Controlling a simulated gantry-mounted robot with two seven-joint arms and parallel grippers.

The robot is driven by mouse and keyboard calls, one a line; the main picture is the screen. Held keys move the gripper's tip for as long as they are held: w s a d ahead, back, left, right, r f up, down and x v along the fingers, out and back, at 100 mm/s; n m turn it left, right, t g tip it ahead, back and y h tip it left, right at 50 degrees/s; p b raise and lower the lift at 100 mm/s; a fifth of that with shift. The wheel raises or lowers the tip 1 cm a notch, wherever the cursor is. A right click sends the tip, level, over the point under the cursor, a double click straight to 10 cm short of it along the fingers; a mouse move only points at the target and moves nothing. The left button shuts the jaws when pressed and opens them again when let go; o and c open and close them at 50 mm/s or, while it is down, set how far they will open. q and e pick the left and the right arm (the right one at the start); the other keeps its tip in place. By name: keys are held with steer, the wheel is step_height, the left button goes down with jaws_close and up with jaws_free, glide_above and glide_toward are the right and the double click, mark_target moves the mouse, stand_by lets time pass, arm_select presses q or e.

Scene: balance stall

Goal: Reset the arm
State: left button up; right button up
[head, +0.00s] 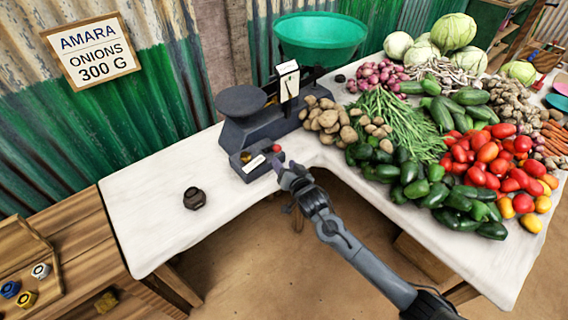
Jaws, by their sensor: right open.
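My right arm reaches in from the lower right. Its gripper (285,172) is open over the inner edge of the white table, just in front of the scale's base. I see nothing held between its fingers. The balance scale (262,128) is dark grey, with a flat dark pan (241,100) at its left and a green bowl (320,32) at its right. A small red part (276,148) shows on the scale's front, close to the fingertips. My left gripper is not in view.
A dark weight (194,198) stands alone on the white table (150,225). Potatoes (330,118), green beans (396,118), cucumbers and tomatoes (490,160) crowd the right side. A sign (92,50) reads "AMARA ONIONS 300 G". A wooden tray (48,255) holds small coloured items. The table's left part is mostly clear.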

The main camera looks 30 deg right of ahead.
steer(key=shift+f, duration=0.1)
steer(key=s+a+f+g+p, duration=0.2)
steer(key=s+f+p, duration=0.1)
steer(key=s+f, duration=0.45)
steer(key=s+a+f+n+g+y+p, duration=0.1)
steer(key=s+a+g, duration=0.15)
steer(key=s, duration=0.45)
steer(key=s+a+f+g+y+p, duration=0.15)
steer(key=s+a, duration=0.25)
steer(key=s, duration=0.4)
steer(key=s+a+r+n+g+p, duration=0.1)
steer(key=s+a+r+n+g, duration=0.15)
steer(key=s+r+n, duration=0.4)
steer(key=s+a+r+n+g+p, duration=0.1)
steer(key=s+r+g, duration=0.2)
steer(key=s, duration=0.6)
step_height(320, 180, up, 38)
steer(key=p, duration=3.7)
steer(key=shift+s+a+f+n+y+p, duration=0.15)
steer(key=shift+s+f+n+y+p, duration=0.1)
steer(key=shift+s+n+y+p, duration=0.15)
steer(key=shift+w, duration=0.1)
